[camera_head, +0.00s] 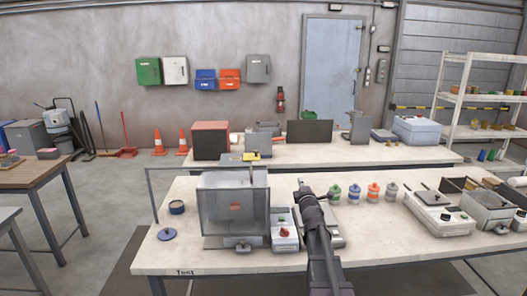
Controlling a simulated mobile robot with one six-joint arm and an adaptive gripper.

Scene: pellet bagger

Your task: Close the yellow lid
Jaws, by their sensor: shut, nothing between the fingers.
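A small yellow piece (251,156) shows just behind the clear-walled machine (235,212) on the front bench. It is the only clearly yellow thing on the benches; whether it is the lid, and whether it stands open or lies flat, is too small to tell. My arm reaches up from the bottom edge over the front bench, right of the machine. My gripper (301,186) is at the arm's far end, shut and empty, to the right of the yellow piece and apart from it. The fingers are small and dark here.
A control box with a red button (284,230) stands between the machine and my arm. Several small coloured jars (354,193) stand right of my arm. A grey control unit (440,212) is further right. The front bench's left end holds a blue disc (167,234) and an open tin (177,207).

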